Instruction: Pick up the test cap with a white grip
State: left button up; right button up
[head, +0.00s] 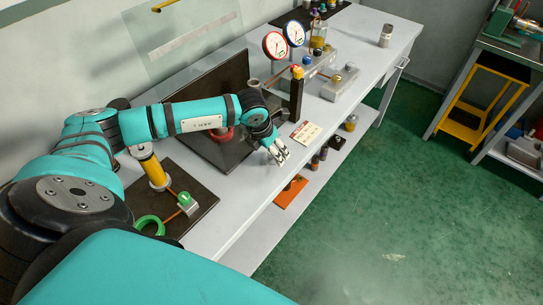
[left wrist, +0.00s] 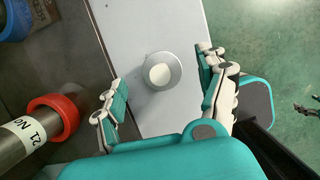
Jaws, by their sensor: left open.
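The test cap (left wrist: 176,73), a round grey disc with a white grip on top, stands on the light grey bench top in the left wrist view. My left gripper (left wrist: 162,75) is open, with one finger on each side of the cap in that view; I cannot tell how far above it the fingers are. In the head view my left gripper (head: 277,151) hangs over the front part of the bench, and I cannot make out the cap there.
A pipe with a red ring (left wrist: 58,114) lies beside the gripper on a dark plate. A dark post with a yellow top (head: 297,92) and a small printed card (head: 306,132) stand to the right. The bench's front edge is close; green floor lies beyond.

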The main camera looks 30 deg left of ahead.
pick_arm(q)
jog(key=shift+b+x, duration=0.4)
jog(key=shift+x, duration=0.7)
jog(key=shift+r, duration=0.1)
jog(key=shift+c, duration=0.8)
jog(key=c, duration=1.2)
jog(key=shift+r, duration=0.1)
